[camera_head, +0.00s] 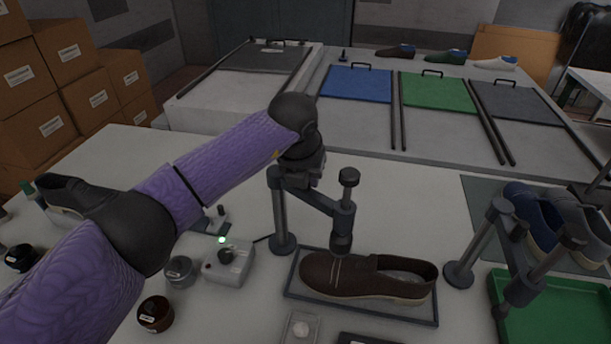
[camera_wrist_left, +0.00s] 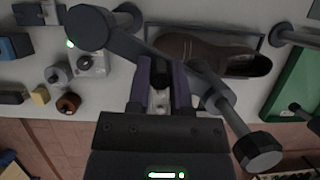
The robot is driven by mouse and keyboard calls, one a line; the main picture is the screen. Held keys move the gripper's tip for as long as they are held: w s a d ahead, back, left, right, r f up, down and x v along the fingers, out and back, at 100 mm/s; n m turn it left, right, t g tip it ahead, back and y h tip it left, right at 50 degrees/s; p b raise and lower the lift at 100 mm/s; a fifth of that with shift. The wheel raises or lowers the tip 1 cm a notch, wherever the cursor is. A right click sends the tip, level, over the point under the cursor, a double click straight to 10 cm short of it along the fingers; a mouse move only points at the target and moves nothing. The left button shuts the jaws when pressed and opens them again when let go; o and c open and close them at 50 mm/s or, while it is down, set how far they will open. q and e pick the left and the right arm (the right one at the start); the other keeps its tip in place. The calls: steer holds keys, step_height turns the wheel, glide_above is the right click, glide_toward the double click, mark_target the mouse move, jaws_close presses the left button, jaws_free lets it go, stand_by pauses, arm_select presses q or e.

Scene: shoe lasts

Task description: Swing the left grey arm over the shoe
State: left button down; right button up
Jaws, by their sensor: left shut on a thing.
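The left grey arm (camera_head: 318,200) is jointed to a post with a round base, left of the brown shoe (camera_head: 370,277). Its upright rod has a knob on top and a dark pad at the bottom, which appears above the shoe's front part. The shoe lies on a dark-rimmed tray, toe to the left. My left gripper (camera_head: 306,180) is shut on the grey arm near its post end; my wrist partly hides the grip. The wrist view shows my left gripper's fingers (camera_wrist_left: 160,95) beside the grey arm (camera_wrist_left: 190,72), with the shoe (camera_wrist_left: 205,52) beyond. My right gripper is not in view.
A second grey arm (camera_head: 520,240) stands right of the shoe, above a green tray (camera_head: 560,315). A white box with a green light (camera_head: 229,262) and small jars (camera_head: 155,313) sit at the left. Blue and grey shoes (camera_head: 555,220) rest at the right.

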arm_select(q)
steer(key=c, duration=0.5)
jaws_free()
steer(key=shift+c, duration=0.2)
steer(key=d+v, duration=0.1)
steer(key=v, duration=0.9)
steer(key=shift+a, duration=0.45)
